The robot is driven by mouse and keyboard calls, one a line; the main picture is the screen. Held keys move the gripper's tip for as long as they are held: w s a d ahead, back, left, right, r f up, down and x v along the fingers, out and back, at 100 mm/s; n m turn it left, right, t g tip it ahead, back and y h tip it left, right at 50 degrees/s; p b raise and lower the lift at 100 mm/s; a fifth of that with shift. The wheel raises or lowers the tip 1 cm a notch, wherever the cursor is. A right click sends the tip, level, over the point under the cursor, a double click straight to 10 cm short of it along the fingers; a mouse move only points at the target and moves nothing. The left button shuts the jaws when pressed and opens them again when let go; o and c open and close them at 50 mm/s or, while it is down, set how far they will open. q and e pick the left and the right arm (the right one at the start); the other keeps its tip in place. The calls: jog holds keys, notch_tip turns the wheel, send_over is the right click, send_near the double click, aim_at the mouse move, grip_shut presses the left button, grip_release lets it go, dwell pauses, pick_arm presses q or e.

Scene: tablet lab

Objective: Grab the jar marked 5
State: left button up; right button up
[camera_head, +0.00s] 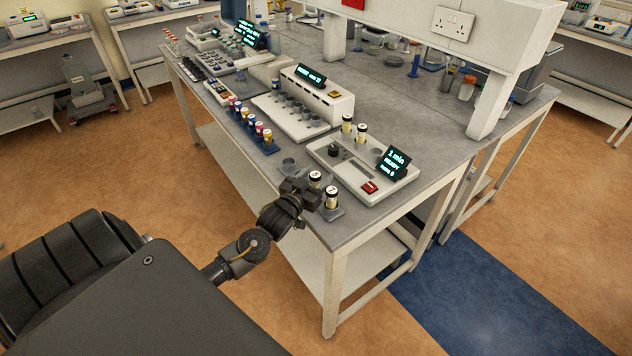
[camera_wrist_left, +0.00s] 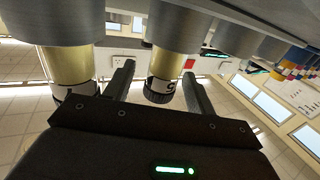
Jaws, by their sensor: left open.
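The jar marked 5 (camera_wrist_left: 161,90) has a gold body and a black-and-white marked end, and sits in a grey holder. In the wrist view it shows between the fingers of my left gripper (camera_wrist_left: 158,90), which are open; whether they touch it I cannot tell. By its place in the row, it is the farther pale-topped jar (camera_head: 315,179) in the head view, at the bench's front edge. My left gripper (camera_head: 303,192) is right beside it there. A similar gold jar (camera_wrist_left: 68,72) stands next to it, nearer the bench corner in the head view (camera_head: 331,198).
Several colour-capped jars (camera_head: 251,124) stand in a row along the bench edge, with empty grey holders (camera_head: 288,164) between. A white device with a "1 min READY" display (camera_head: 394,163) and two gold jars (camera_head: 361,133) stands behind. A shelf post (camera_head: 490,105) rises at right.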

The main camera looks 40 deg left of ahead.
pick_arm(q)
jog(key=c, duration=1)
jog(key=shift+c, duration=0.2)
jog(key=shift+r, duration=0.1)
jog(key=shift+r+b, duration=0.4)
jog(key=shift+r, duration=0.1)
notch_tip(320, 180, up, 2)
jog(key=shift+s+d+r+b, duration=0.1)
jog(key=shift+s+r+b, duration=0.1)
jog(key=shift+b, duration=0.25)
jog(key=s+d+r, duration=0.7)
jog(key=s+r, duration=0.2)
jog(key=s, duration=0.2)
jog(key=shift+d+r, duration=0.25)
jog(key=shift+d, duration=0.1)
